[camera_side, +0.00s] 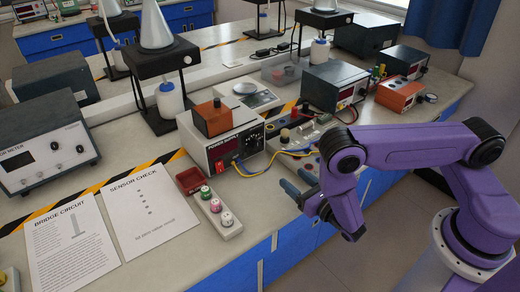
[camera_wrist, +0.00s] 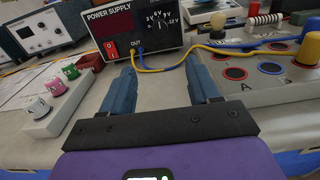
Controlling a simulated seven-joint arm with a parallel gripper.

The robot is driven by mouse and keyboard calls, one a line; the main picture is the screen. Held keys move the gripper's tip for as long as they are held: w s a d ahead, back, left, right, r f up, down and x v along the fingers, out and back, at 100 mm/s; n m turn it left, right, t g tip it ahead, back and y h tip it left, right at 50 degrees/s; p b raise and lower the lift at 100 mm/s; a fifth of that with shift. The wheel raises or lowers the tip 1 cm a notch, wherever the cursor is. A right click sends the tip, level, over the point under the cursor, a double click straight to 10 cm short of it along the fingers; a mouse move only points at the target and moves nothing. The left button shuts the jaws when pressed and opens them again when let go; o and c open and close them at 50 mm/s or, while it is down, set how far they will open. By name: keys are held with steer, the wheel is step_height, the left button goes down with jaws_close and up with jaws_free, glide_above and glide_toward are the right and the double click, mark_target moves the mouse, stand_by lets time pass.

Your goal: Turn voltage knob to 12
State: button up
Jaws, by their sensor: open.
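The knob's pointer is too small to read. Yellow and blue leads run from the OUT sockets. My gripper (camera_side: 298,180) is open and empty in front of the supply and apart from it. Its two blue fingers (camera_wrist: 163,65) point at the supply's front, below the dial.
A white strip with pink, green and white knobs (camera_side: 216,206) lies left of my gripper. A circuit board (camera_wrist: 262,72) with sockets and a yellow post is on the right, with the leads crossing to it. A red tray (camera_side: 189,181) and paper sheets (camera_side: 150,218) lie further left.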

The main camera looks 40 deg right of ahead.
mark_target(258, 147)
steer(key=w, duration=1.7)
steer(key=c, duration=1)
